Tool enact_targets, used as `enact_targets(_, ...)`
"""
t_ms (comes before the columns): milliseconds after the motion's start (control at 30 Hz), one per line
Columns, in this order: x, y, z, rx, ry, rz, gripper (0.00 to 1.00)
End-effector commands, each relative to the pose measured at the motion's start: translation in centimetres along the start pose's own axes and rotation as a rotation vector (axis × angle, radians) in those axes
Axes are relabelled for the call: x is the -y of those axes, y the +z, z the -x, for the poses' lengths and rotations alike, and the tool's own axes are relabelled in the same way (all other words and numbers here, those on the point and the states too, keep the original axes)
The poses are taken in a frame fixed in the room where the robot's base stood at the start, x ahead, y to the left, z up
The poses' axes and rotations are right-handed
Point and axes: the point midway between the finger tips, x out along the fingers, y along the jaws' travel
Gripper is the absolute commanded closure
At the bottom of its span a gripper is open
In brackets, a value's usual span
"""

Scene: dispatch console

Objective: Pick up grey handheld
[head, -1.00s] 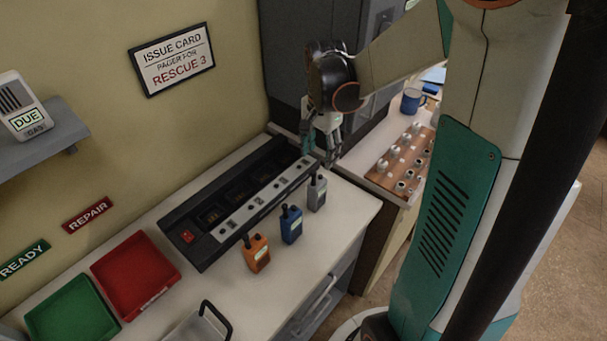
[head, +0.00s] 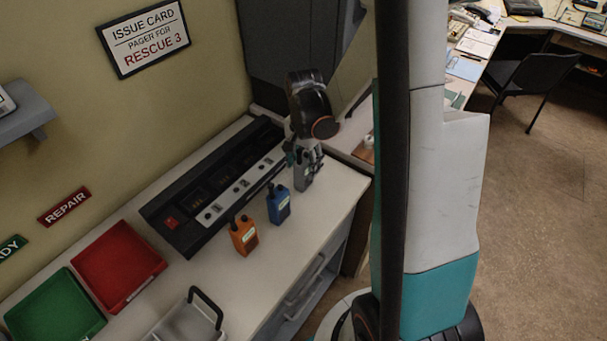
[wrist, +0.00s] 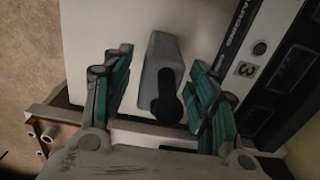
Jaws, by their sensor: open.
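The grey handheld (wrist: 161,62) with its black antenna knob lies between the open fingers of my gripper (wrist: 158,95) in the wrist view. A gap shows on the left side; the right finger is close to it. In the head view my gripper (head: 304,160) is down over the grey handheld (head: 304,182), which stands on the white counter and is partly hidden by the fingers. The blue handheld (head: 279,206) and the orange handheld (head: 244,238) stand upright to its left, nearer the camera.
A black charger rack (head: 171,222) runs along the counter behind the handhelds. A red tray (head: 118,268), a green tray (head: 55,308) and a grey handled carrier (head: 185,325) are at the left. The counter's right edge is close to the grey handheld.

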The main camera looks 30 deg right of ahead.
Motion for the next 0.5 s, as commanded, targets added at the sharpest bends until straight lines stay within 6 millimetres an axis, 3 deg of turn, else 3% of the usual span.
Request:
enact_targets(300, -0.02, 0.01, -0.46, 0.000, 0.000, 0.000, 0.49)
enact_targets(500, -0.02, 0.01, -0.46, 0.000, 0.000, 0.000, 0.94)
